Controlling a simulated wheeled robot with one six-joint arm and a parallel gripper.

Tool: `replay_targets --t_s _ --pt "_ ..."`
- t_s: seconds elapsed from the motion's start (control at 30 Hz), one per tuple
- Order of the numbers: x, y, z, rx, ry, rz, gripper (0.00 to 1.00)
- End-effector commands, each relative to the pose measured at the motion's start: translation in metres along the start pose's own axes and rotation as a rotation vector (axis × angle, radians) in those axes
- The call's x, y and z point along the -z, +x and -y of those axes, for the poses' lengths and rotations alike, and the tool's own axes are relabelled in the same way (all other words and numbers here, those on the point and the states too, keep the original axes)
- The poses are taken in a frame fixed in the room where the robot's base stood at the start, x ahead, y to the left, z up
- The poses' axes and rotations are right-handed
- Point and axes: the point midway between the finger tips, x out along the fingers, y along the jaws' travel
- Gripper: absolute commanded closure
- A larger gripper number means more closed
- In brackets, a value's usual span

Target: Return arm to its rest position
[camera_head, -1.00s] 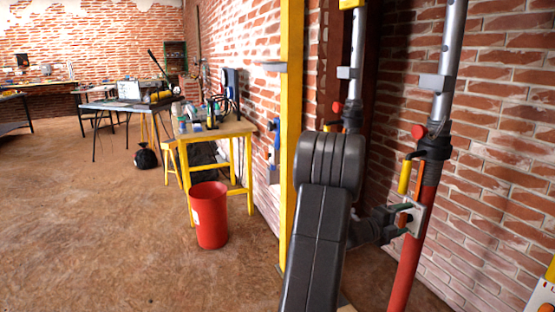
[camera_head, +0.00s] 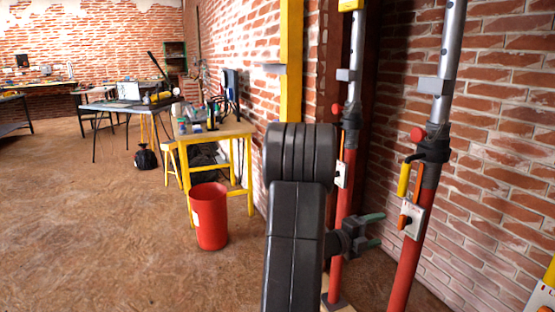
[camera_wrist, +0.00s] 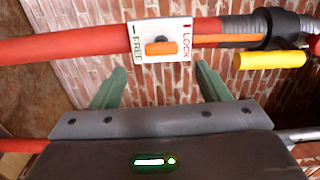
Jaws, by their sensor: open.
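My gripper (camera_head: 380,230) is open and empty, with its green fingers pointing right towards the near red prop (camera_head: 404,270). A visible gap separates the fingertips from the prop's white switch plate (camera_head: 414,219). In the wrist view the two fingers of my gripper (camera_wrist: 160,78) stand apart below the white FREE/LOCK plate (camera_wrist: 145,40), with nothing between them. The plate's orange switch (camera_wrist: 161,48) lies along the prop, between the two words. My black arm stands folded in the middle of the head view.
A second red prop (camera_head: 342,220) stands close behind my gripper. The brick wall (camera_head: 500,150) is at the right. A red bin (camera_head: 209,218) and a yellow-legged table (camera_head: 240,128) stand to the left. The floor at left (camera_head: 90,230) is mostly clear.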

Motion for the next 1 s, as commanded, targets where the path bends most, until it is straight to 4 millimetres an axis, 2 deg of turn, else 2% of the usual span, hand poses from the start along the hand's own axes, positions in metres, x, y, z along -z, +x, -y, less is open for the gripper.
replay_targets --t_s 0.03,0.5,1.0 --pt "0.001 0.011 -0.001 0.002 0.001 -0.003 0.31" --pt "0.001 0.106 0.000 0.002 0.002 -0.003 0.31" --pt "0.001 0.104 0.001 0.002 0.469 0.001 0.31"
